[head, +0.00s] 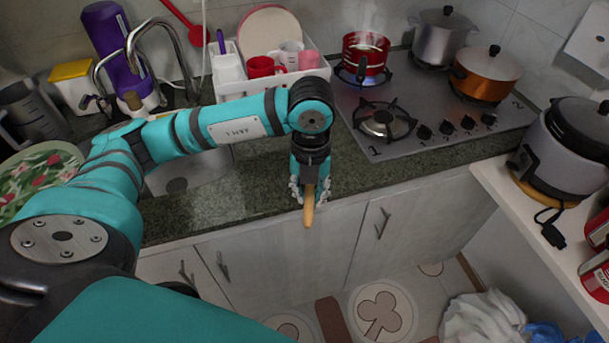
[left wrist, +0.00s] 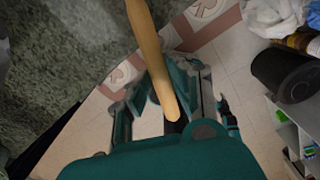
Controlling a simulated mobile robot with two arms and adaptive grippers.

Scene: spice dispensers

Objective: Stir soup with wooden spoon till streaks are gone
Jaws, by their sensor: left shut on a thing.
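My left gripper (head: 310,190) is shut on the wooden spoon (head: 309,208) in front of the counter edge. In the head view only a short tan length of the spoon shows below the fingers. The spoon (left wrist: 148,50) also shows in the left wrist view, running from the top edge down between the fingers of the gripper (left wrist: 160,98). A red pot (head: 364,56) with steam above it stands on the back left burner of the stove. Its contents are too small to make out. My right gripper is not in view.
The front left burner (head: 384,121) is empty. An orange pot (head: 486,74) and a grey pot (head: 441,40) stand on the stove. A white dish rack (head: 232,92) with cups stands left of the red pot. A rice cooker (head: 560,150) stands on the right shelf.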

